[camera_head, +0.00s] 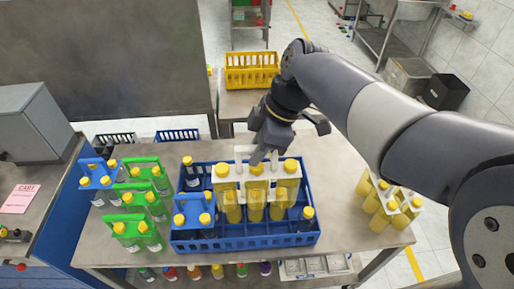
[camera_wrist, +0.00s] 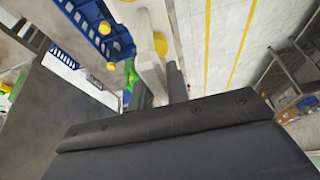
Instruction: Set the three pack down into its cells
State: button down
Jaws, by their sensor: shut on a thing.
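The three pack (camera_head: 257,181) is a white carrier with yellow-capped yellow bottles in a row. My gripper (camera_head: 264,155) is shut on its white handle from above; in the wrist view the fingers (camera_wrist: 160,88) are beside the white handle (camera_wrist: 149,52). The pack is roughly upright over the middle of the blue crate (camera_head: 245,241). Its bottles hide the cells behind them, and I cannot tell whether their bases are inside the cells.
The crate also holds a blue-carrier pack (camera_head: 194,206) at the left and single bottles at back left (camera_head: 190,172) and right (camera_head: 307,215). Green-carrier packs (camera_head: 138,198) stand left of the crate. Another white-carrier pack (camera_head: 390,203) stands right. Bare table lies between it and the crate.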

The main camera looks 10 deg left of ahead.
aim_at(251, 169)
jog(key=shift+w, duration=0.4)
jog(key=shift+f+b, duration=0.35)
jog(key=shift+f, duration=1.4)
jog(key=shift+s+f+b, duration=0.1)
jog(key=shift+f+b, duration=4.9)
jog(key=shift+f, duration=2.7)
notch_tip(251, 169, down, 3)
jog(key=b, duration=0.3)
jog(key=shift+f, duration=0.15)
jog(key=shift+f+b, duration=0.6)
jog(key=shift+b, duration=0.2)
jog(key=c, duration=1.3)
grip_release()
jog(key=v, duration=1.1)
